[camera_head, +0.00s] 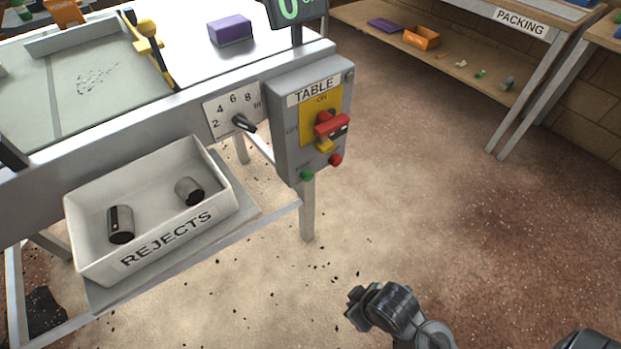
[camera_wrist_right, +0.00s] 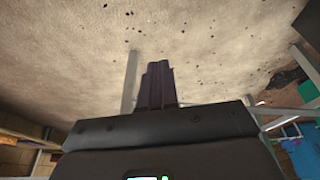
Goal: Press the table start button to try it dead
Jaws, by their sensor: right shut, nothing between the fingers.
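The grey TABLE control box (camera_head: 284,128) is mounted on the table's front corner. A green button (camera_head: 307,175) is low on its face, with a red button (camera_head: 335,159) to its right. Above them a red rotary handle (camera_head: 331,125) sits on a yellow ON/OFF plate (camera_head: 312,103); a small yellow piece hangs below the handle. My right gripper (camera_head: 355,307) is shut and empty, below and right of the box, well apart from it. Its closed fingers (camera_wrist_right: 157,84) show against the floor in the right wrist view. My left gripper is not in view.
A dial (camera_head: 238,121) numbered 2 to 10 is left of the box. The white REJECTS tray (camera_head: 222,208) holds two grey cylinders below the table. A display (camera_head: 290,9) reads 0. Floor between is clear.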

